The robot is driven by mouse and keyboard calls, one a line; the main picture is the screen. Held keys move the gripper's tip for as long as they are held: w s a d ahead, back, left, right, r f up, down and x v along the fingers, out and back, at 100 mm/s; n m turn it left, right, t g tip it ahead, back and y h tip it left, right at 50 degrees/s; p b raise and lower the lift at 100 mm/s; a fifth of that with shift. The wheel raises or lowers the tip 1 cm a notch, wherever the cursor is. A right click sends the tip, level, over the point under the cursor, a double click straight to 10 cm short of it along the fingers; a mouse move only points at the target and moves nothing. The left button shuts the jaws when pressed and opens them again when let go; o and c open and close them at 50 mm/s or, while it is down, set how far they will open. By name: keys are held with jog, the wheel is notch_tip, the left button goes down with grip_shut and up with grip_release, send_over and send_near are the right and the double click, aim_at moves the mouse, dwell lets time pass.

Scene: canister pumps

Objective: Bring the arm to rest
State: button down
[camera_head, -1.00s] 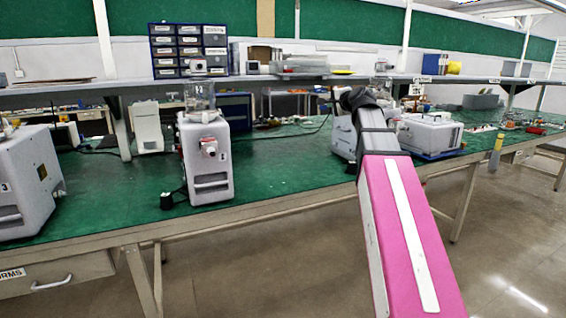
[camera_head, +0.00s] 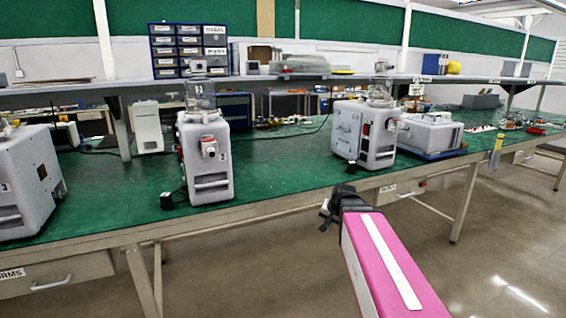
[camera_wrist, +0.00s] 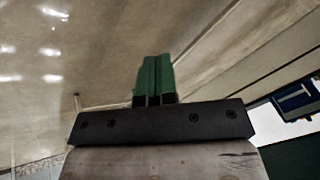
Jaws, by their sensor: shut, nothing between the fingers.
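My arm, with a pink link, reaches in from the bottom right of the head view. Its dark end, with my gripper (camera_head: 326,214), is in front of the bench's front edge, apart from the bench. In the wrist view my gripper (camera_wrist: 154,78) shows two green-tipped fingers side by side, shut with nothing between them. The floor (camera_wrist: 60,60) lies beyond the fingers. The green bench (camera_head: 280,170) runs across the head view.
White canister pumps stand on the bench: one at far left (camera_head: 28,185), one at centre left (camera_head: 207,165), one at centre right (camera_head: 362,140). A white box-shaped unit (camera_head: 430,132) sits right of it. The floor (camera_head: 490,240) at right is clear.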

jog(key=s+d+f+n+g+h, duration=0.1)
jog(key=s+f+n+g, duration=0.3)
jog(key=s+f, duration=1)
jog(key=shift+s+d+f+g+h, duration=0.2)
jog(key=shift+d+f+g+h, duration=0.15)
jog(key=shift+h, duration=0.35)
